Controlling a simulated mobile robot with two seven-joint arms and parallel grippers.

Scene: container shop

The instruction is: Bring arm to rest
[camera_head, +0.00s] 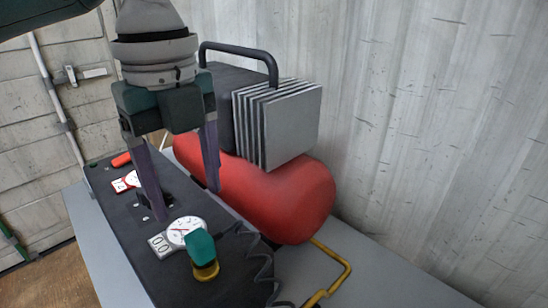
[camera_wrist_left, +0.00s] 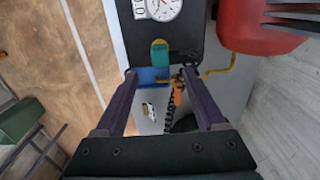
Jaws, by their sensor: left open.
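My left gripper (camera_head: 180,203) hangs pointing down over a black control panel (camera_head: 128,216) in the head view. Its two purple fingers are spread apart with nothing between them. In the left wrist view my left gripper (camera_wrist_left: 158,75) shows the same open fingers, with a knob with a green top (camera_wrist_left: 159,52) just beyond their tips. The knob (camera_head: 203,254) stands near the front end of the panel, beside a round white gauge (camera_head: 185,232). My right gripper is in neither view.
A red tank (camera_head: 285,200) with a finned grey block (camera_head: 292,125) and a black handle (camera_head: 240,50) stands right of the panel. A yellow pipe (camera_head: 335,270) runs in front. A corrugated wall (camera_head: 430,120) closes the right side. A wooden floor (camera_wrist_left: 55,60) lies left.

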